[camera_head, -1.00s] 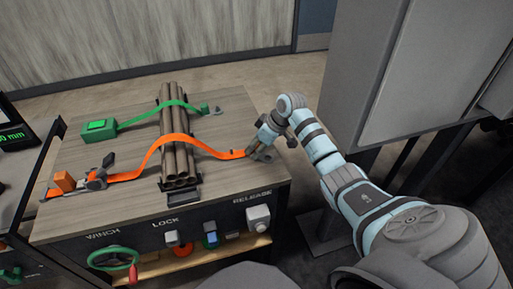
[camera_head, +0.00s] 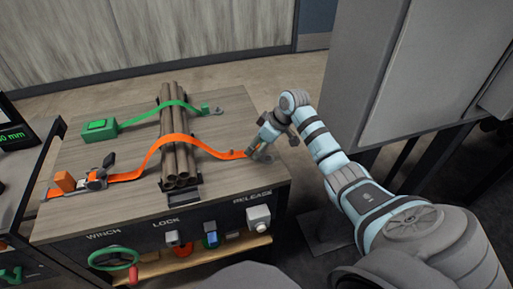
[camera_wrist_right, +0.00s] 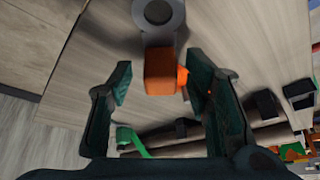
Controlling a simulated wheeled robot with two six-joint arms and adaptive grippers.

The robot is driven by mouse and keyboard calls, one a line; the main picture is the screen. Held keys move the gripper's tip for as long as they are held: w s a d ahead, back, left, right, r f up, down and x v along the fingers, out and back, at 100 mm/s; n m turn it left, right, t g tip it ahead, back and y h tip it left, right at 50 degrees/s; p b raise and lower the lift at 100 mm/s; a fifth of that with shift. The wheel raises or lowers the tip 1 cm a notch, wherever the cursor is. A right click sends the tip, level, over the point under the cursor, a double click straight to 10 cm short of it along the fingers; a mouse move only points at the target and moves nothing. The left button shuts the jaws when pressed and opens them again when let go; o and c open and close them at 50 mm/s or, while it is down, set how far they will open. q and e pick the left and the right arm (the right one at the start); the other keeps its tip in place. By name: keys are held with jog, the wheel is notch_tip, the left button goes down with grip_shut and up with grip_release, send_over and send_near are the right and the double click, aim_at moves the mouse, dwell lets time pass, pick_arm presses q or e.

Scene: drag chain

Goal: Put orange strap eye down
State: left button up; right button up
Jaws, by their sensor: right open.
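The orange strap (camera_head: 178,138) arches over the bundle of brown pipes (camera_head: 177,160) on the wooden bench top and runs down to its right end. My right gripper (camera_head: 262,147) is at that end, by the bench's right edge. In the right wrist view my right gripper (camera_wrist_right: 160,88) is open, its dark green fingers on either side of the strap's orange end piece (camera_wrist_right: 160,72), with visible gaps. A grey round fitting (camera_wrist_right: 160,12) lies just beyond that piece. I cannot tell whether the eye is seated on it. My left gripper is not in view.
A green strap (camera_head: 157,110) crosses the pipes behind, from a green box (camera_head: 99,128) to a small hook. A ratchet (camera_head: 96,178) sits at the orange strap's left end. A green winch wheel (camera_head: 113,258) and a button row front the bench. A grey cabinet stands right.

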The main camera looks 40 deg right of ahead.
aim_at(272, 160)
jog(key=p+v, duration=0.2)
jog(key=v, duration=0.9)
